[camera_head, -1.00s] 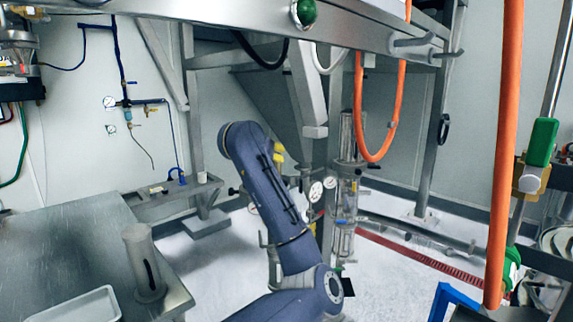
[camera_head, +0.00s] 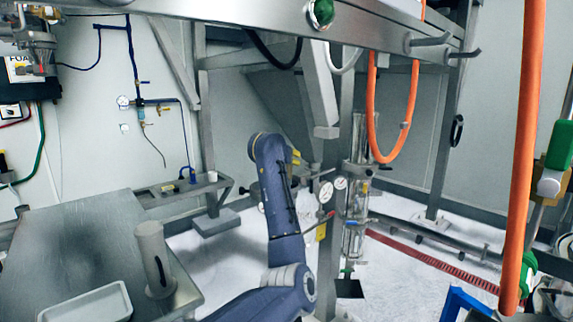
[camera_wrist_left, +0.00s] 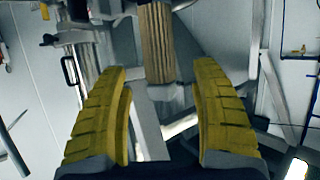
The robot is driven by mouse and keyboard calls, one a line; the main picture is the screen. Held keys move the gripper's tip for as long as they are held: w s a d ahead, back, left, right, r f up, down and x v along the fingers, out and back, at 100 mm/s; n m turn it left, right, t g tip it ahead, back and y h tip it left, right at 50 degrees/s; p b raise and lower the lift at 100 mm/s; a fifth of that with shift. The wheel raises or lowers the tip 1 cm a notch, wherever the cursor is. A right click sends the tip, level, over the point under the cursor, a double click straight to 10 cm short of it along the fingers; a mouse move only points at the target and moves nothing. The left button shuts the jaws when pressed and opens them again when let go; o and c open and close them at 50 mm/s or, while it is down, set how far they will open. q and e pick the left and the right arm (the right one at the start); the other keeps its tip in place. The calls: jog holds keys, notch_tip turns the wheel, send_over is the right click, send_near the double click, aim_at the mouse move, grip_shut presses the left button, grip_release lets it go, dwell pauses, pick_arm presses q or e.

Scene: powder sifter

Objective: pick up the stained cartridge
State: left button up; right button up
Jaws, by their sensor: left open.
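A brown, ribbed cylinder (camera_wrist_left: 157,45), which looks like the stained cartridge, hangs in the upper middle of the left wrist view. My left gripper (camera_wrist_left: 158,72) is open, with its yellow fingers on either side of the cylinder's end in that picture. I see no contact, and the depth between them is hard to tell. In the head view the left gripper (camera_head: 301,160) is mostly hidden behind my arm, with only bits of yellow showing near the gauges. I cannot pick out the cartridge clearly in the head view. My right gripper is in neither view.
A clear filter housing (camera_head: 357,185) with pressure gauges (camera_head: 333,186) stands on the steel frame. An orange hose (camera_head: 372,100) loops above it. A steel table (camera_head: 75,245) at left holds a slotted metal cylinder (camera_head: 153,260) and a white tray (camera_head: 85,306).

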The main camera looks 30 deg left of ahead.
pick_arm(q)
jog(key=shift+x, duration=2.4)
jog(key=shift+c, duration=0.2)
jog(key=shift+d, duration=0.1)
grip_shut()
